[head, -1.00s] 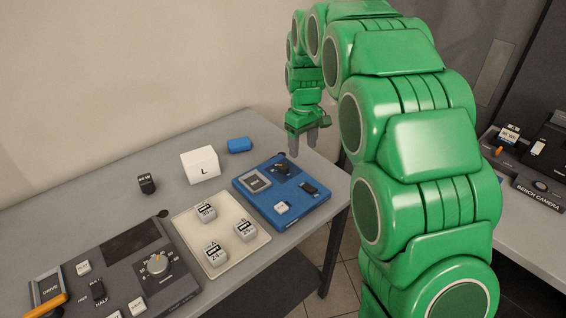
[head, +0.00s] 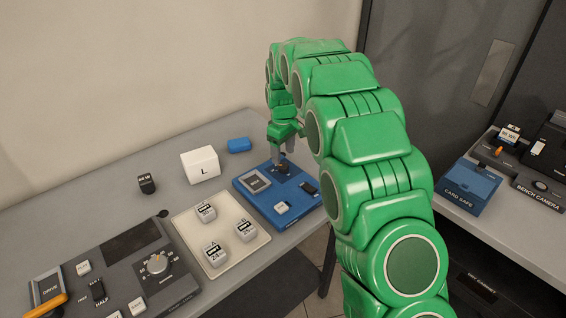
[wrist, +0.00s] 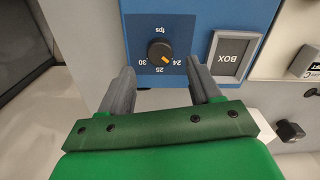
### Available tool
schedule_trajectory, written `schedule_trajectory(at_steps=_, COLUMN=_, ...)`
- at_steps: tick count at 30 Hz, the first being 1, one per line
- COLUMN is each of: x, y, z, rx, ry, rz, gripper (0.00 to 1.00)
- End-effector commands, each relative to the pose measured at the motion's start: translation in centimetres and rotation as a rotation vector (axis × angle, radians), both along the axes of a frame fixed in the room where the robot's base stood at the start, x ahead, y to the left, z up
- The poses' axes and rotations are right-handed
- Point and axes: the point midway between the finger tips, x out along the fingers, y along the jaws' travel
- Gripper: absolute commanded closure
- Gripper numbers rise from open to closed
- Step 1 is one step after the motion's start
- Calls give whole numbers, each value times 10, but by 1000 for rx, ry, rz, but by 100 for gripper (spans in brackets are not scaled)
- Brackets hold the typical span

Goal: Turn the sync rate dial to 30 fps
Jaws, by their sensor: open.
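The blue box (head: 262,203) on the grey table carries a dark round dial (wrist: 160,50) at its far right corner, marked fps. In the wrist view the dial's scale appears upside down, with 30, 25 and 24 around it. Its orange pointer (wrist: 166,59) points toward 24. My gripper (wrist: 162,76) is open and empty, with its fingers spread to either side of the dial in the picture. I cannot tell whether a finger touches it. In the head view my gripper (head: 283,155) is low over that corner and partly hides the dial.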

Motion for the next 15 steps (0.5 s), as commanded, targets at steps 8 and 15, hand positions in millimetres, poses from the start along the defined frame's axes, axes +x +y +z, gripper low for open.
schedule_trajectory(at_steps=8, x=0, y=0, z=-38, rx=0, ry=1, rz=0, gripper=37)
schedule_trajectory(at_steps=15, x=0, y=0, z=-48, rx=0, ry=1, rz=0, gripper=37)
